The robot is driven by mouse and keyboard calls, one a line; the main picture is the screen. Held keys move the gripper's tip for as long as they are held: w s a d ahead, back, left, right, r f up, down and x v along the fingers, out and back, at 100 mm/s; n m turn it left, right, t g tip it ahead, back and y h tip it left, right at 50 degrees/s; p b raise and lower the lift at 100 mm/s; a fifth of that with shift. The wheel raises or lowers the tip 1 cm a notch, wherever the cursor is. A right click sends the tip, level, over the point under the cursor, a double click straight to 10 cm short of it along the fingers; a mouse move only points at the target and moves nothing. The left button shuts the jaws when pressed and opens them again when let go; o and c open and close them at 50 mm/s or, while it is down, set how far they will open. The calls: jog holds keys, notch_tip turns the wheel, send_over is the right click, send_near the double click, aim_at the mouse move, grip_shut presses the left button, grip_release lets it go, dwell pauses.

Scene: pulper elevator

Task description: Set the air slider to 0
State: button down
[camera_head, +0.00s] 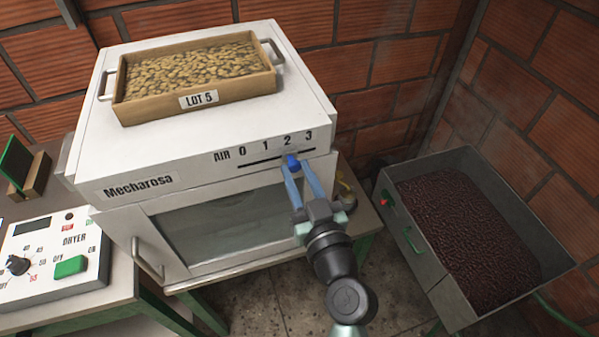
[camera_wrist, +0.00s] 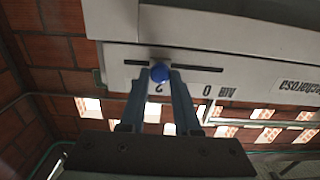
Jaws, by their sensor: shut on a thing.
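The blue air slider knob (camera_head: 291,161) sits in a dark horizontal slot (camera_head: 262,162) on the front of the white Mecharosa machine (camera_head: 215,150). The scale above the slot reads AIR 0, 1, 2, 3, and the knob is at about 2. My gripper (camera_head: 296,167) reaches it from the front, its two blue-grey fingers shut on the knob. In the wrist view, which is upside down, the knob (camera_wrist: 160,75) is between the fingertips beside the 2. The slot (camera_wrist: 200,68) runs on past it to both sides. A finger hides the 1.
A wooden tray of beans marked LOT 5 (camera_head: 190,114) rests on the machine. A dryer panel (camera_head: 55,262) is at the left. A grey bin of dark red cherries (camera_head: 405,242) stands at the right by the brick wall. The slot toward 0 is clear.

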jog(key=p, duration=0.2)
send_near(243, 165)
jog(key=x, duration=0.4)
jog(key=shift+w+d, duration=0.15)
jog(key=shift+w, duration=0.15)
jog(key=shift+a+f, duration=0.1)
jog(key=shift+a, duration=0.15)
jog(key=c, duration=0.6)
grip_release()
jog(key=shift+s+a, duration=0.1)
jog(key=shift+c, duration=0.2)
jog(key=b+v, duration=0.5)
jog(key=v, duration=0.8)
jog(key=shift+b, duration=0.4)
